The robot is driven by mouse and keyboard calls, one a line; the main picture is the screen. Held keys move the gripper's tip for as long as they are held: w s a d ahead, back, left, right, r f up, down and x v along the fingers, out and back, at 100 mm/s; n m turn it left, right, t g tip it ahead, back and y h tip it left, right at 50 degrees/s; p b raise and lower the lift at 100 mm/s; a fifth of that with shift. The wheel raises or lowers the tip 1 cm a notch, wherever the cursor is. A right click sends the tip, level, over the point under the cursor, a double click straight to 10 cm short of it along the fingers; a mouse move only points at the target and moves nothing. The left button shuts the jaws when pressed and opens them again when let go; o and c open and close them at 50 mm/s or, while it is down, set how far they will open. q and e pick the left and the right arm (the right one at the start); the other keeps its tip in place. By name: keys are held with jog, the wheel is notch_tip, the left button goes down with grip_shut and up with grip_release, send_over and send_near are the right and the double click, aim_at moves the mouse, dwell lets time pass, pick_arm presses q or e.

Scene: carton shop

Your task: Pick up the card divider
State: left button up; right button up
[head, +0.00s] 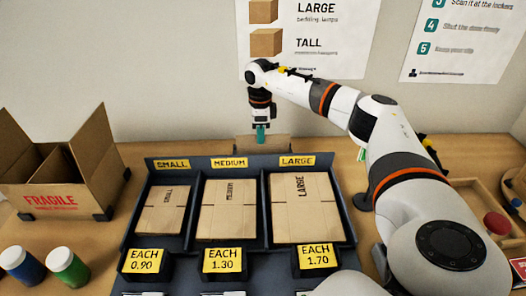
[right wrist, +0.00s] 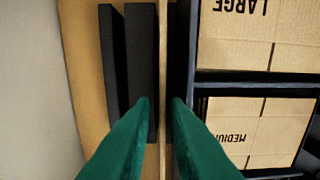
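The card divider (head: 280,143) is a thin tan sheet standing on edge behind the carton tray. In the right wrist view its top edge (right wrist: 163,50) shows as a narrow tan strip seen from above. My right gripper (head: 261,136) is above the divider, pointing down. In the right wrist view its green fingers (right wrist: 160,100) are apart, one on each side of the strip, with a dark gap beside it. I see no clear contact. The divider's lower part is hidden. My left gripper is not in view.
Dark bars (right wrist: 141,60) stand close beside the divider. The dark tray (head: 257,205) holds small, medium and large flat cartons. An open FRAGILE box (head: 45,170) stands left, with two bottles (head: 65,265) in front. A wooden tray (head: 490,205) lies right.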

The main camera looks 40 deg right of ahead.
aim_at(263, 148)
jog(key=f, duration=0.5)
jog(key=shift+s+d, duration=0.25)
jog(key=shift+s, duration=0.1)
jog(key=shift+f, duration=0.45)
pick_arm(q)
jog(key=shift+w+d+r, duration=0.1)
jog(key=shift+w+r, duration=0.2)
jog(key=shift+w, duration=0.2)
pick_arm(e)
jog(key=shift+c, duration=0.2)
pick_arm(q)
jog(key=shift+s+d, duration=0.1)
pick_arm(e)
jog(key=shift+r, duration=0.1)
grip_shut()
